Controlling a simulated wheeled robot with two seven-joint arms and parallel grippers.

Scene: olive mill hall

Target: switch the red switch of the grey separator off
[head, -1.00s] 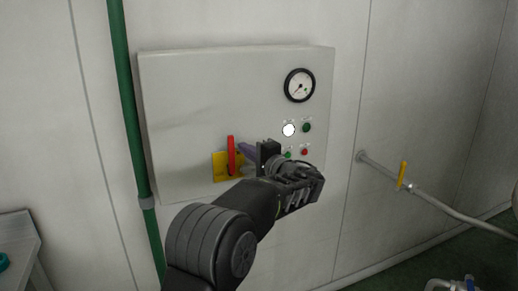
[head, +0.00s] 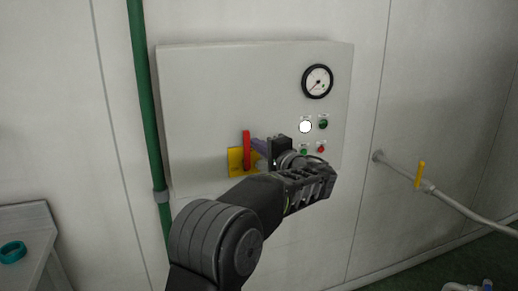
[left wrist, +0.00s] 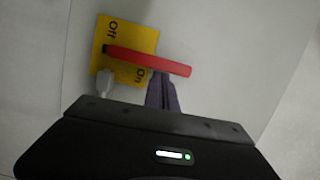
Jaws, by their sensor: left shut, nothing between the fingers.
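The red switch (head: 246,150) is a long bar handle on a yellow plate (head: 235,162), low on the front of the grey separator's cabinet (head: 225,90). It stands upright in the head view. In the left wrist view the red handle (left wrist: 150,61) crosses the yellow plate (left wrist: 108,38), which is marked "Off" and "On". My left gripper (head: 259,147) is shut and empty, with its purple fingertips just right of the handle. In the left wrist view the fingertips (left wrist: 161,90) are close against the handle's side; contact is not certain. My right gripper is out of view.
A gauge (head: 317,81), a white lamp (head: 305,127) and small green and red buttons (head: 321,149) are on the cabinet's right side. A green pipe (head: 147,110) runs down its left. A pipe with a yellow valve lever (head: 420,174) is at right.

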